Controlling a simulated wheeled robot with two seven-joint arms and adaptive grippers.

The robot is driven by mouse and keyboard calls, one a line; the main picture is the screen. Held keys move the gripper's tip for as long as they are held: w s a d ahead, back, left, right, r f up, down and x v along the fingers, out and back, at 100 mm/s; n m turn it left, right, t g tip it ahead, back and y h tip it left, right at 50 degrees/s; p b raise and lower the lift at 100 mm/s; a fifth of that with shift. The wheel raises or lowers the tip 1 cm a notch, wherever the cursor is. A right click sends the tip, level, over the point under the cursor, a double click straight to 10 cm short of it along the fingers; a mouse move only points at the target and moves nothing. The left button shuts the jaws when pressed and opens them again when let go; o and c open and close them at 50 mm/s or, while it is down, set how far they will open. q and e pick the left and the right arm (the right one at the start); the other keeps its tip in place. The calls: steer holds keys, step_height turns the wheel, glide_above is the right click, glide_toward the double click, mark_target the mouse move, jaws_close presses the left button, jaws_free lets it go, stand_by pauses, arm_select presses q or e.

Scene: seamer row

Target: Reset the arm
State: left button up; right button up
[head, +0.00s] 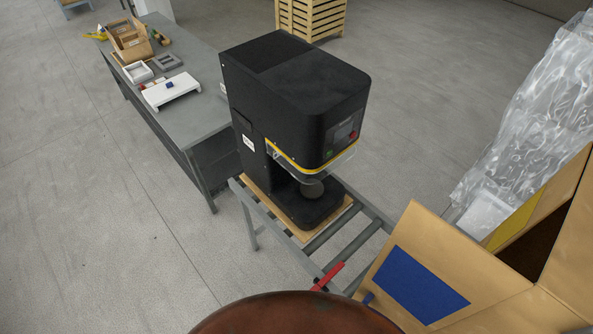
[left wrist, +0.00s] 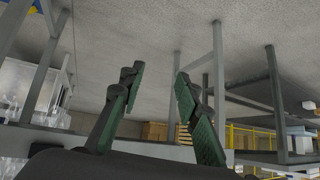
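My left gripper (left wrist: 158,80) shows in the left wrist view with its two green-padded fingers spread apart and nothing between them. Grey metal legs and floor show beyond it, in a picture that looks upside down. Neither gripper shows in the head view, and my right gripper is in no view. A black seamer machine (head: 290,100) with a yellow stripe and a small control panel (head: 343,133) stands upright in the middle of the head view. A red bar or handle (head: 328,276) pokes up near the bottom; its lower end is hidden.
The seamer stands on a board on a roller conveyor (head: 345,236). A grey table (head: 195,118) at left holds a cardboard box (head: 128,40) and a white stand (head: 171,92). An open carton (head: 430,243) and clear plastic wrap (head: 525,120) fill the right. A rounded brown surface (head: 298,315) blocks the bottom.

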arm_select(q)
steer(key=s+a+f+n+g+y+b, duration=0.2)
steer(key=s+a+f, duration=0.45)
steer(key=f, duration=0.35)
steer(key=s+a+f+n+g+y+b, duration=0.1)
steer(key=s+a+f+g, duration=0.1)
steer(key=s+f, duration=0.4)
steer(key=s+a+f+n+g+y+b, duration=0.1)
steer(key=s+a+f, duration=0.3)
steer(key=s, duration=0.9)
step_height(320, 180, down, 2)
steer(key=shift+s+n+g+b, duration=0.15)
steer(key=shift+n+g+b, duration=0.45)
steer(key=shift+g+b, duration=0.25)
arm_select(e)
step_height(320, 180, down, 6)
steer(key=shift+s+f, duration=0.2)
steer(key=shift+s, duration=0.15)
